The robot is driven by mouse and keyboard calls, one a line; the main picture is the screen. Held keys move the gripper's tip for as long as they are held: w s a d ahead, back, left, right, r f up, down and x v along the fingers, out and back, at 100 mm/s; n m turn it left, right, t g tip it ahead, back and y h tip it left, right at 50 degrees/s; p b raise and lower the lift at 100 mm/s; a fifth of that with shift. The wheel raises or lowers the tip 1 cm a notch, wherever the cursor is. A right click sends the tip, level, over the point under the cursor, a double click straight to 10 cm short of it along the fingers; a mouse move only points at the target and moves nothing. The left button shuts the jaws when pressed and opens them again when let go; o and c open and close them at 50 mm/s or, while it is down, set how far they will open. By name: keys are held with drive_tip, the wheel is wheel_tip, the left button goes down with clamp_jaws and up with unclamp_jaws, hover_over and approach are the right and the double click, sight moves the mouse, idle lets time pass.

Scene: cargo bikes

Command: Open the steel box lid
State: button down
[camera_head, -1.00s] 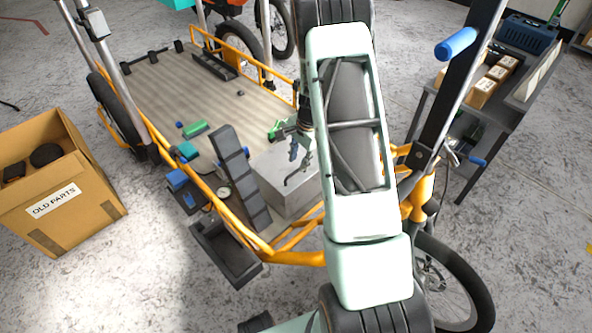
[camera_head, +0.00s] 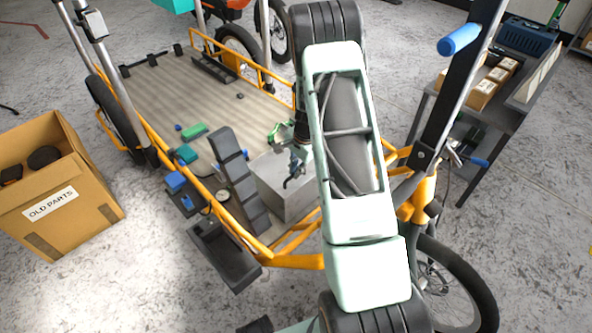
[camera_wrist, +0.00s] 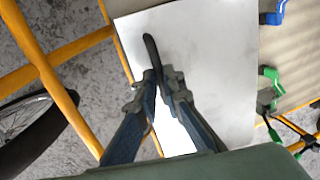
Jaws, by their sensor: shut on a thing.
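The steel box (camera_head: 287,202) sits at the near corner of the cargo bed, its right part hidden by my arm in the head view. Its bare steel top (camera_wrist: 215,60) fills the middle of the wrist view and looks closed. A dark curved handle (camera_wrist: 151,48) stands over the top. My gripper (camera_wrist: 159,78) is above the box, its two fingers close together and shut on the handle. It also shows small in the head view (camera_head: 295,163), beside my arm.
The orange bike frame (camera_head: 292,260) runs along the bed's near edge. A dark ribbed strip (camera_head: 238,178) leans beside the box. Green and blue small parts lie on the bed (camera_head: 165,100). A cardboard box (camera_head: 92,205) stands at left, a grey cart (camera_head: 490,118) at right.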

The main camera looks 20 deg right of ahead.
drive_tip(key=shift+r, duration=0.1)
idle(0.3)
drive_tip(key=shift+w+r+p, duration=0.2)
drive_tip(key=shift+r+p, duration=0.25)
drive_tip(key=shift+r, duration=0.1)
drive_tip(key=w+a+r+p, duration=0.5)
drive_tip(key=w+r+p, duration=0.1)
drive_tip(key=w+r, duration=0.3)
drive_tip(key=shift+w+r, duration=0.25)
drive_tip(key=shift+r, duration=0.65)
drive_tip(key=c, duration=2.6)
unclamp_jaws()
drive_tip(key=shift+f, duration=0.2)
drive_tip(key=shift+c, duration=0.2)
drive_tip(key=o, duration=0.5)
drive_tip(key=shift+s+d+f, duration=0.1)
drive_tip(key=shift+s+f, duration=0.05)
drive_tip(key=shift+o, duration=0.5)
drive_tip(key=shift+f, duration=0.3)
drive_tip(key=shift+r, duration=0.15)
drive_tip(key=shift+d, duration=0.1)
